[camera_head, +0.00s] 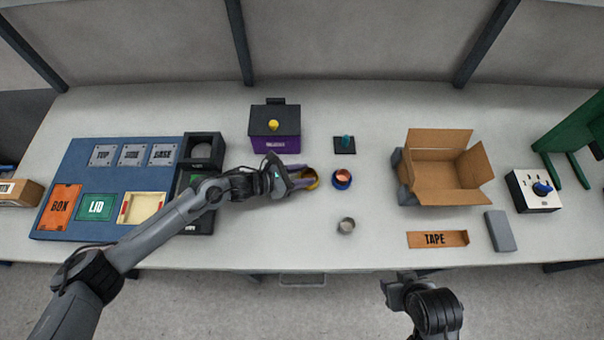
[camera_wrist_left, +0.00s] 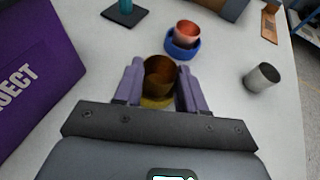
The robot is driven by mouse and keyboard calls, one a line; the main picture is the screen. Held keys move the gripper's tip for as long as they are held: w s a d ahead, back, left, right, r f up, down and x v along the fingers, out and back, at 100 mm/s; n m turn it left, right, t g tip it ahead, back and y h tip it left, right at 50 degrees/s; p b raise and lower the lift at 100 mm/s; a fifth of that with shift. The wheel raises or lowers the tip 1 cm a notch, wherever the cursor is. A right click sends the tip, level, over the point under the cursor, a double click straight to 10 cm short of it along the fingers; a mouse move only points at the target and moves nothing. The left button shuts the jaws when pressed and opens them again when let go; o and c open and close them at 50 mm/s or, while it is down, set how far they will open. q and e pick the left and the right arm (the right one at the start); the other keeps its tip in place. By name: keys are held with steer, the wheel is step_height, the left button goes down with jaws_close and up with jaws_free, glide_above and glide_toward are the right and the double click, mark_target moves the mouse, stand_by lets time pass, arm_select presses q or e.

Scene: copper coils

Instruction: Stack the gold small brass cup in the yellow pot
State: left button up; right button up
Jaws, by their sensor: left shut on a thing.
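The gold small brass cup (camera_wrist_left: 160,76) is between the purple fingers of my left gripper (camera_wrist_left: 158,88), which is shut on it. The cup's open mouth shows in the left wrist view. A yellow rim of the yellow pot (camera_wrist_left: 157,103) shows just below the cup, between the fingers. The cup is at or over the pot; I cannot tell how deep it sits. In the head view my left gripper (camera_head: 303,178) hides most of both. My right gripper (camera_head: 401,290) is off the table's front edge; its fingers are not clear.
A copper cup (camera_head: 343,175) sits in a blue pot (camera_head: 341,184) just right of my left gripper. A grey metal cup (camera_head: 346,226) stands alone nearer the front. A purple box (camera_head: 275,140) is behind. An open cardboard box (camera_head: 440,188) stands right.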

arm_select(q)
steer(key=shift+f, duration=0.1)
steer(key=shift+f+b, duration=0.35)
steer(key=shift+b, duration=0.15)
steer(key=o, duration=1)
steer(key=shift+r, duration=0.1)
steer(key=shift+o, duration=0.2)
steer(key=shift+r, duration=0.1)
